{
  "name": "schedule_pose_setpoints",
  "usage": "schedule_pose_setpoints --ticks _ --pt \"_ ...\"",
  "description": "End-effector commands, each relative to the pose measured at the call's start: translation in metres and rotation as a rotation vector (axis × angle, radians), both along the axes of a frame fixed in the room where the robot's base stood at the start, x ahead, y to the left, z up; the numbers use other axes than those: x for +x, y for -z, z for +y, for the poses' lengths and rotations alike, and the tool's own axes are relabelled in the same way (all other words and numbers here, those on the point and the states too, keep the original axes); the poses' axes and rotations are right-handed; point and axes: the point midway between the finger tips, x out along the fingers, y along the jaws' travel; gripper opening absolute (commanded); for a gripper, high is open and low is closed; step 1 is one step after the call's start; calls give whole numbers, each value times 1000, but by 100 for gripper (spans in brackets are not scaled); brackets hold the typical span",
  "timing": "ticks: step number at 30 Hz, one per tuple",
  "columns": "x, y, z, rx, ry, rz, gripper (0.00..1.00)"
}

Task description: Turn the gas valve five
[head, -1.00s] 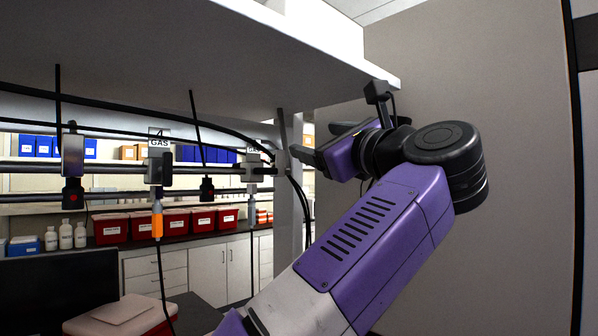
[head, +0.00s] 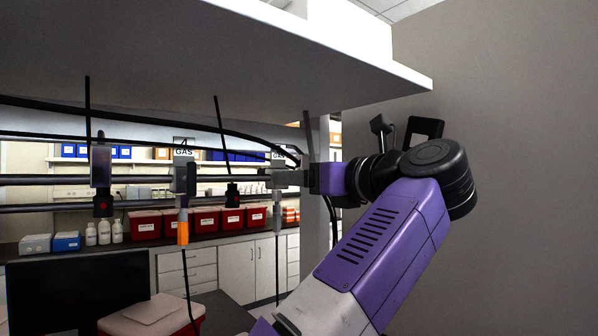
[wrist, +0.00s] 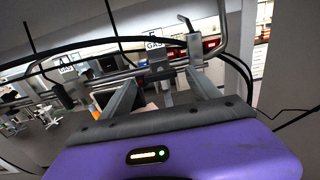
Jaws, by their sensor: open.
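The fifth gas valve (head: 284,178) is a grey fitting on the horizontal pipes, under a white GAS label partly covered by a cable. In the wrist view the valve (wrist: 158,68) shows below its GAS label, ahead of and between my fingers. My gripper (wrist: 160,82) is open, with one grey finger on each side of the valve's line. In the head view my gripper (head: 313,178) is at the right of the valve, roughly level with it. The fingers are hard to make out there, and I cannot tell whether they touch it.
The fourth gas valve (head: 183,178), with an orange piece below, is further left on the pipes. A white shelf (head: 290,75) overhangs the pipes. Black cables (head: 220,130) run past the valves. A grey wall (head: 510,180) stands at the right.

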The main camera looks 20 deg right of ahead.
Motion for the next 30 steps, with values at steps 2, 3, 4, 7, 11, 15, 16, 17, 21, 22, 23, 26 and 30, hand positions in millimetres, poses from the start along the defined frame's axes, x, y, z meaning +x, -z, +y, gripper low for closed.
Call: schedule_pose_setpoints --ticks 2,3,4,7,11,15,16,17,21,22,23,26,30 --pt "8 -1 3 -1 -1 2 71" --pt "11 -1 4 0 0 1 71" --pt "13 -1 4 0 0 1 71" --pt "16 0 5 0 0 0 71" --pt "17 1 5 -1 1 0 71" --pt "17 0 5 -1 1 0 65" --pt "17 0 5 -1 1 0 59" --pt "17 0 5 -1 1 0 53" --pt "16 0 5 -1 1 -1 26" --pt "16 0 5 -1 1 -1 20" --pt "16 0 5 -1 1 -1 14" --pt "16 0 5 -2 1 -2 9" --pt "16 1 5 -15 1 -5 9"
